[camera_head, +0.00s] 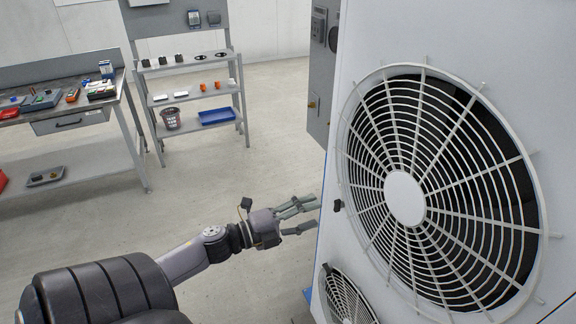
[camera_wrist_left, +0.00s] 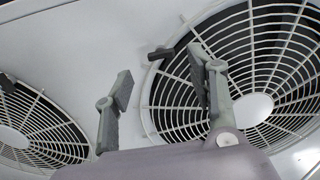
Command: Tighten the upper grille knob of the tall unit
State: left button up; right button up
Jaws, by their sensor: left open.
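The tall unit (camera_head: 352,160) is a large white cabinet at the right with a big round upper grille (camera_head: 405,198). A small dark knob (camera_head: 338,205) sits at the grille's left rim. The knob also shows in the left wrist view (camera_wrist_left: 160,53), beyond the fingers and nearer the right one. My left gripper (camera_head: 312,214) is open and empty, just left of the knob, with its fingers pointing at the unit. In the left wrist view my left gripper (camera_wrist_left: 160,78) has its fingers spread, apart from the knob. My right gripper is not in view.
A second grille (camera_head: 347,298) is lower on the unit. A grey cabinet (camera_head: 322,75) stands behind it. A shelf rack (camera_head: 190,97) and a workbench (camera_head: 62,112) with tools stand at the back left. The floor between them and my arm is clear.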

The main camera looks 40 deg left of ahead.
pick_arm(q)
jog(key=v, duration=0.6)
dwell(0.4)
